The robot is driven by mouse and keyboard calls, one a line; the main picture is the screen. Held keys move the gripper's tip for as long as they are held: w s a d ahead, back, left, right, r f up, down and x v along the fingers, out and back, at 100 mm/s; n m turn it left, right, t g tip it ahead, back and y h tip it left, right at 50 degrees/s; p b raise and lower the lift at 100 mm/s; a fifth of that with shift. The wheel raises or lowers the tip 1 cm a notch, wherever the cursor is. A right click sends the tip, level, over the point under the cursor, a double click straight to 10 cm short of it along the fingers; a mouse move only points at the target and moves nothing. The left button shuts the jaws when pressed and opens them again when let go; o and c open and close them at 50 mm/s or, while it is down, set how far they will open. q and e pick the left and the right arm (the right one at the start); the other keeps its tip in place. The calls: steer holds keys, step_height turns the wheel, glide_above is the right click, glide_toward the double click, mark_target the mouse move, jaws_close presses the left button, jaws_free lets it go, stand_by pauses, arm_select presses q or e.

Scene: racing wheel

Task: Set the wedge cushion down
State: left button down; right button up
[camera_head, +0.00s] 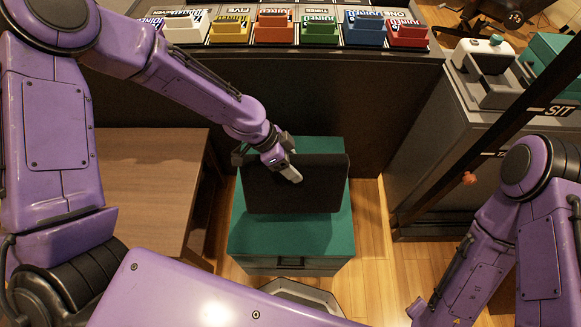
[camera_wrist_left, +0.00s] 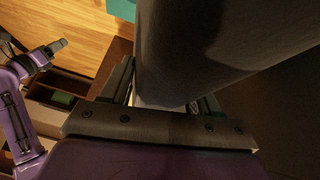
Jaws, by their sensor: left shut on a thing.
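The wedge cushion (camera_head: 317,186) is a dark, near-black slab in the head view, over the teal top (camera_head: 285,235) of a low cabinet. My left gripper (camera_head: 288,174) is shut on the cushion near its left part. In the left wrist view the cushion (camera_wrist_left: 195,50) looks dark grey, fills the upper middle, and sits between the fingers (camera_wrist_left: 165,95). I cannot tell whether the cushion touches the teal top. My right gripper (camera_wrist_left: 58,45) seems to show at the left of the left wrist view, too small to tell its opening.
A brown wooden table (camera_head: 150,180) stands left of the cabinet. Behind is a dark counter (camera_head: 350,85) with a row of coloured boxes (camera_head: 320,28). A grey cabinet (camera_head: 440,150) and a dark slanted post (camera_head: 500,125) stand at right. Bare wood floor (camera_head: 375,265) shows between.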

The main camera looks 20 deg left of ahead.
arm_select(q)
step_height(320, 180, down, 7)
steer(key=w+a, duration=0.1)
steer(key=w, duration=0.2)
steer(key=shift+r, duration=0.2)
steer(key=shift+s, duration=0.1)
steer(key=shift+f+b, duration=0.2)
steer(key=shift+b, duration=0.1)
steer(key=shift+c, duration=1.1)
jaws_free()
steer(key=shift+r, duration=0.1)
